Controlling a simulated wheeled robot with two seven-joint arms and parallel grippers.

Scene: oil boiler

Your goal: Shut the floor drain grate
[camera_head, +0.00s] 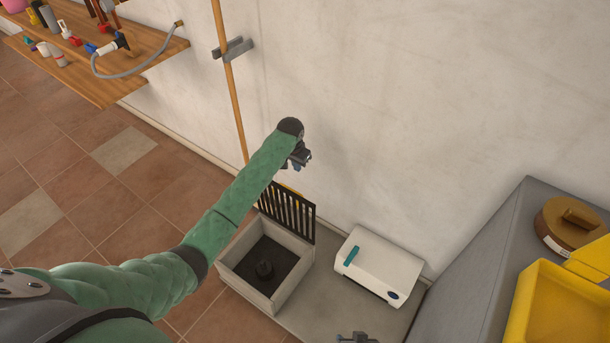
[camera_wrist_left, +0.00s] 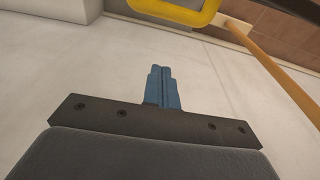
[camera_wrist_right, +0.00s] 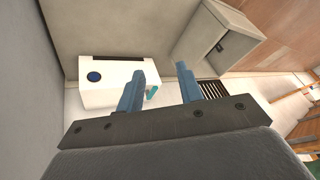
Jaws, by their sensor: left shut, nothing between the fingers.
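The floor drain is a square concrete box (camera_head: 228,268) on the floor by the wall, dark inside. Its dark slatted grate (camera_head: 288,212) stands upright, open, along the box's wall side. A bit of yellow shows at the grate's top edge; a yellow loop (camera_wrist_left: 208,14) lies at the top of the left wrist view, possibly its handle. My left gripper (camera_head: 300,160) is above the raised grate, near the wall; its blue fingers (camera_wrist_left: 162,72) are shut and empty. My right gripper (camera_wrist_right: 161,72) is open and empty; the box (camera_wrist_right: 205,40) and grate (camera_wrist_right: 212,88) show beyond it.
A white unit (camera_head: 378,262) with a teal handle stands right of the drain. A grey block (camera_head: 480,250) with a yellow bin (camera_head: 555,305) is at the right. A thin orange pole (camera_head: 232,90) runs up the wall. A wooden shelf (camera_head: 150,50) is at upper left.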

